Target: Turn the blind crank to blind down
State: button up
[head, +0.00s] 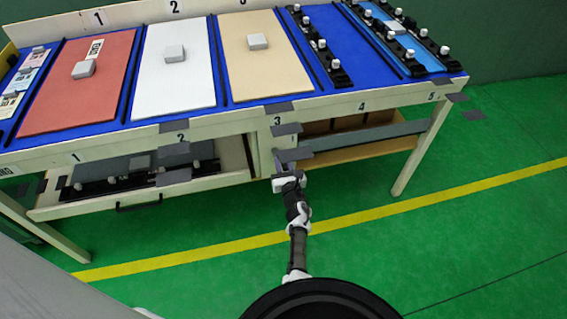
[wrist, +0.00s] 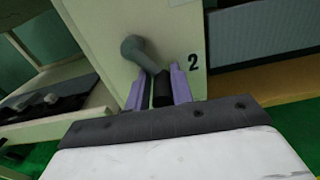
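The crank shows in the wrist view as a bent grey arm (wrist: 138,50) with a black handle (wrist: 162,90), in front of a pale panel marked 2. My gripper (wrist: 160,88) has its two purple fingers on either side of the black handle. The handle nearly fills the space between them, but I cannot tell whether both fingers press on it. In the head view my gripper (head: 284,163) is at the bench front, below the number 3, and the crank is too small to make out. A blue-grey ribbed panel (wrist: 262,45), possibly the blind, is right of the crank.
The bench (head: 225,124) carries red, white and tan boards and black clip rails on its blue top. An open drawer (head: 140,201) with black parts is on the left. A lower shelf (head: 370,148) is on the right. Green floor in front is clear.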

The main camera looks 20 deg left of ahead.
jog(key=shift+w+d, duration=0.1)
jog(key=shift+d, duration=0.05)
grip_shut()
jog(key=shift+m, duration=0.3)
